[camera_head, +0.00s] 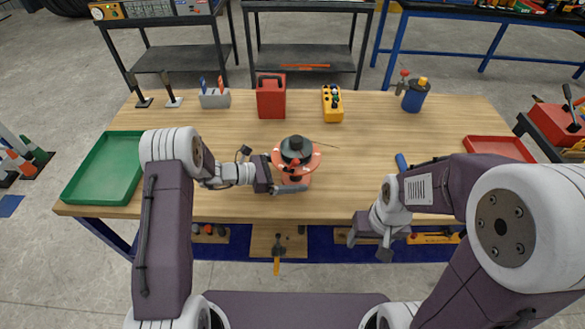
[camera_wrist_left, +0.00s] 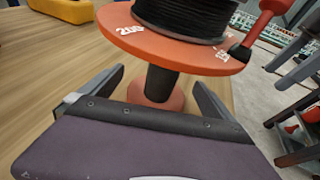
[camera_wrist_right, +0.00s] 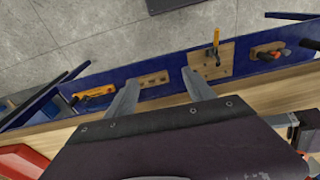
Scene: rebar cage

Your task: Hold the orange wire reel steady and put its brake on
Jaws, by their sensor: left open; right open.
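The orange wire reel (camera_head: 314,160) stands on the table near its front middle, with black wire wound on top. In the left wrist view its numbered orange flange (camera_wrist_left: 110,40) sits on a dark post (camera_wrist_left: 160,85) above a round orange base (camera_wrist_left: 155,115). My right gripper (camera_head: 369,246) is open and empty beyond the table's front edge.
A green tray (camera_head: 82,197) lies at the left and a red tray (camera_head: 497,147) at the right. A red box (camera_head: 271,100), yellow control box (camera_head: 332,105) and blue canister (camera_head: 415,97) stand along the back. A blue lower shelf with tools (camera_wrist_right: 240,65) lies below the front edge.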

